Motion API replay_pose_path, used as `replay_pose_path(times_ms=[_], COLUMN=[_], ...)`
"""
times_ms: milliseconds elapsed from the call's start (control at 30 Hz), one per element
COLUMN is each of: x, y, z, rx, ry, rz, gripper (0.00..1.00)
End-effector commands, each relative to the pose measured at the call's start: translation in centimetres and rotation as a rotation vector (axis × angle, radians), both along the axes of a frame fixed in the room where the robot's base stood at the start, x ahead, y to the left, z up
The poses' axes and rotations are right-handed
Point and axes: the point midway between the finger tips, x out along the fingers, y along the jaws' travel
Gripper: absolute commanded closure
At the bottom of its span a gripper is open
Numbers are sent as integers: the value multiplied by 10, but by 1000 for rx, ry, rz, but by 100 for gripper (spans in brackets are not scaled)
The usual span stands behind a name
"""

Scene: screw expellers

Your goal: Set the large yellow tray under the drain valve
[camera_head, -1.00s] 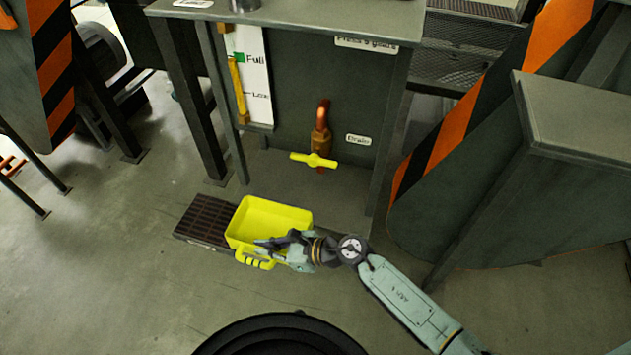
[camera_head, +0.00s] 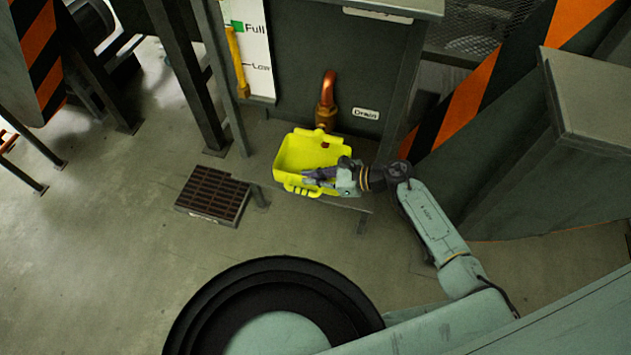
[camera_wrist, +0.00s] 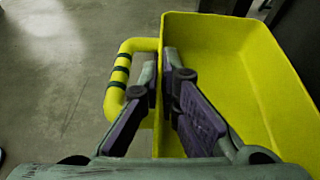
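The large yellow tray (camera_head: 290,156) is below the copper drain valve (camera_head: 327,112) in the head view. The valve's yellow handle overlaps the tray's back rim and is hard to tell from it. A small brown valve end shows against the tray's inside. My gripper (camera_head: 312,177) is shut on the tray's near wall. In the wrist view, its fingers (camera_wrist: 167,85) straddle the tray wall (camera_wrist: 225,60), one inside the tray and one between wall and striped handle (camera_wrist: 118,80). I cannot tell whether the tray rests on the low ledge or hangs above it.
A brown floor grate (camera_head: 214,192) lies left of the tray. The tank's legs (camera_head: 228,75) stand behind it. A striped orange and black guard (camera_head: 455,110) is close on the right. A level gauge (camera_head: 240,62) hangs at the tank's left. Open floor lies at the left.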

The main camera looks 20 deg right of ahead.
Motion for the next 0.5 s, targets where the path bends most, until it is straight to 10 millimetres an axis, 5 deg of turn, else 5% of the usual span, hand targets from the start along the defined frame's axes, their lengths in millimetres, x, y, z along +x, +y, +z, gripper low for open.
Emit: replay_pose_path(times_ms=[500], x=[4], y=[-10], z=[-36], rx=[0], ry=[-1], rz=[0], gripper=[100])
